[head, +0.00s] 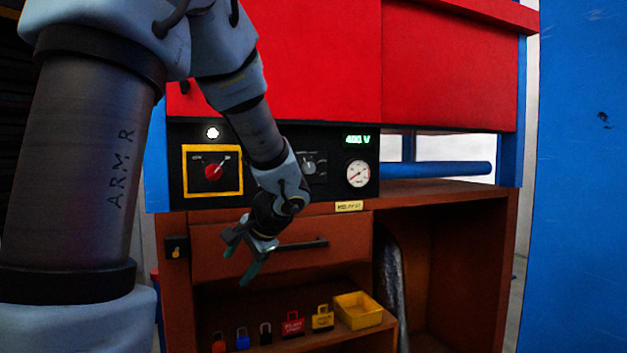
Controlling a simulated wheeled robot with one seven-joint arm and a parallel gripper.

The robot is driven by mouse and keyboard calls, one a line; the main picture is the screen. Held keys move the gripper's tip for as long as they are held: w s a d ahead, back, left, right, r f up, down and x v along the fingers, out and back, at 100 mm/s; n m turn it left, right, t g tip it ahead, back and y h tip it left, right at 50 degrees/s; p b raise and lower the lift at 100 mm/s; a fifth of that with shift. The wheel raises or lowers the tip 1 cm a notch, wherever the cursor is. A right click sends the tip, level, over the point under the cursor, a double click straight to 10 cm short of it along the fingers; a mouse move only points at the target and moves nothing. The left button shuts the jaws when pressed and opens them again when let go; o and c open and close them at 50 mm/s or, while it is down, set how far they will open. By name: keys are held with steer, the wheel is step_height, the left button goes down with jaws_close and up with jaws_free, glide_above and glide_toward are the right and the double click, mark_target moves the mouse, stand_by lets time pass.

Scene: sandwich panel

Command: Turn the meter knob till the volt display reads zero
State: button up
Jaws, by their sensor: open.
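The meter knob (309,168) is a small grey knob on the black panel (330,190), just right of my forearm, which covers part of the panel. The volt display (358,140) above right glows green and seems to read 400 V. My gripper (240,260) is open and empty. It hangs below and left of the knob, in front of the wooden drawer, apart from the panel and pointing down to the left.
A red rotary switch (213,171) in a yellow frame and a lit white lamp (213,133) are at the panel's left. A round gauge (358,173) is at its right. The drawer handle (303,244) juts out below. Several padlocks and a yellow bin (358,310) sit lower.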

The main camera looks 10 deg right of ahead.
steer(key=w+d+r+m+t+b, duration=0.25)
steer(key=w+d+r+t, duration=0.35)
steer(key=d, duration=0.3)
steer(key=m+t+h, duration=0.3)
steer(key=m+t, duration=0.1)
steer(key=t, duration=0.1)
glide_toward(310, 168)
steer(key=shift+n, duration=0.25)
steer(key=w, duration=0.2)
steer(key=w+p, duration=0.1)
steer(key=w, duration=0.2)
steer(key=w+p, duration=0.1)
steer(key=w, duration=0.2)
steer(key=shift+w+a+f, duration=0.15)
steer(key=shift+w+a, duration=0.05)
steer(key=shift+a, duration=0.2)
jaws_close()
